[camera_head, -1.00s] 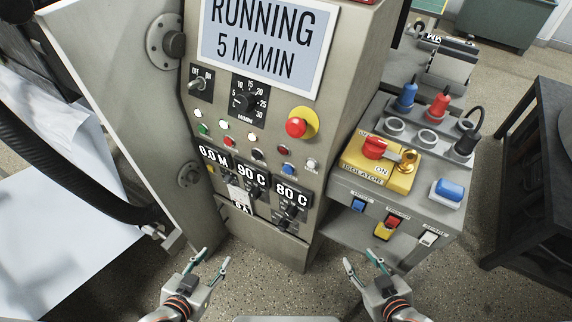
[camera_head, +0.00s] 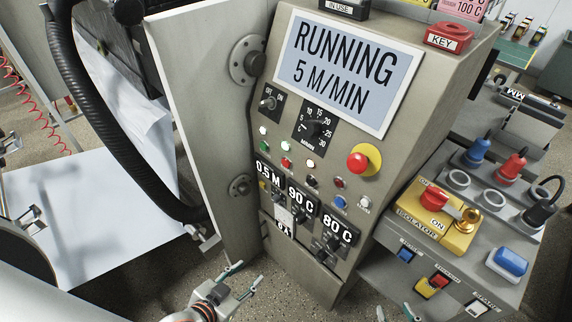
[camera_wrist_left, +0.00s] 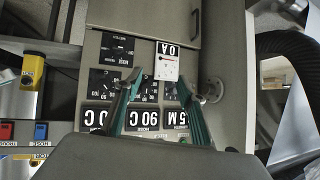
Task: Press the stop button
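The grey control panel (camera_head: 340,190) has a screen (camera_head: 345,72) reading RUNNING 5 M/MIN. A red mushroom button on a yellow ring (camera_head: 358,161) sits below it. A small red button (camera_head: 286,162) and a green button (camera_head: 263,146) are among several small buttons and lamps left of it; their labels are too small to read. My left gripper (camera_head: 245,275) is open and empty, below and in front of the panel. In the left wrist view its fingers (camera_wrist_left: 158,85) stand apart before the upside-down displays. My right gripper (camera_head: 395,313) shows only spread fingertips at the bottom edge.
A side console with a yellow isolator box (camera_head: 438,218), a blue button (camera_head: 507,264) and plugs stands right of the panel. A black hose (camera_head: 105,125) and an open grey door (camera_head: 205,110) are at left. A red KEY box (camera_head: 448,38) is on top.

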